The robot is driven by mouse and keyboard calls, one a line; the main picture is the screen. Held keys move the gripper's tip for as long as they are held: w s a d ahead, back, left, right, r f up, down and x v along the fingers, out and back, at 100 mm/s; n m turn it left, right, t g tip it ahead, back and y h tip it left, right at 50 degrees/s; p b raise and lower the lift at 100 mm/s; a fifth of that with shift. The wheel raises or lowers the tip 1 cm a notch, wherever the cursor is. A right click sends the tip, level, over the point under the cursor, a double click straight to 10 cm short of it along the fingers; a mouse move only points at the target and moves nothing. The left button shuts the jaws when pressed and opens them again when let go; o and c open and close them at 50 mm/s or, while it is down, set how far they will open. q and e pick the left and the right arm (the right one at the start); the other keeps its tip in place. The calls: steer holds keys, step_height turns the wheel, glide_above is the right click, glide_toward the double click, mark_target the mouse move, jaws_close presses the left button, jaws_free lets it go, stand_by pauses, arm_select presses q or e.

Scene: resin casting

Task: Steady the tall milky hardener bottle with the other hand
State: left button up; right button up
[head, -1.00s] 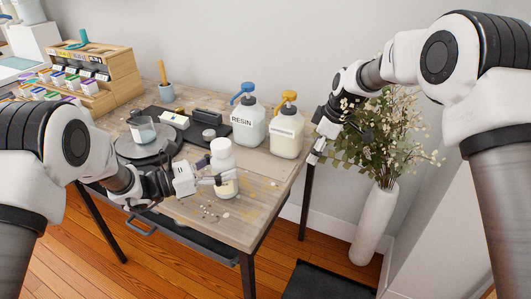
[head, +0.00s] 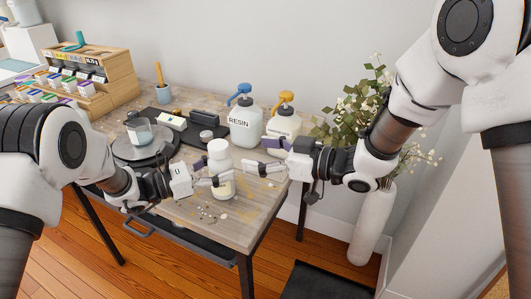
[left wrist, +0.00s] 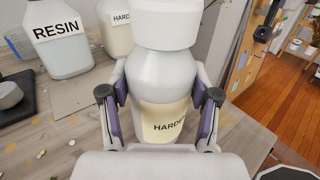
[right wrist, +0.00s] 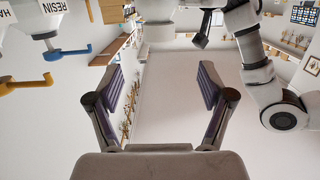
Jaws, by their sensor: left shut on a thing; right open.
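The tall milky hardener bottle (head: 219,160) with a white cap stands upright near the front of the table. In the left wrist view the bottle (left wrist: 160,75) shows a cream label reading "HARDE". My left gripper (head: 207,172) is shut on its sides, with purple pads against both sides (left wrist: 160,108). I cannot tell whether its base touches the table. My right gripper (head: 256,155) is open and empty, just right of the bottle and apart from it. The right wrist view shows nothing between its spread fingers (right wrist: 160,85).
The resin pump bottle (head: 244,125) and a yellow-pump bottle (head: 284,122) stand behind the grippers. A cup (head: 139,131) stands on a round dark plate (head: 130,150) to the left. Small pale bits lie on the table's front. A plant in a white vase (head: 371,225) stands right.

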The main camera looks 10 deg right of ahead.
mark_target(218, 144)
arm_select(q)
steer(key=shift+f, duration=0.15)
arm_select(e)
steer(key=x, duration=1.1)
steer(key=shift+f, duration=0.1)
steer(key=c, duration=1.5)
steer(key=shift+r, duration=0.7)
steer(key=shift+r, duration=2.45)
steer(key=shift+d, duration=0.1)
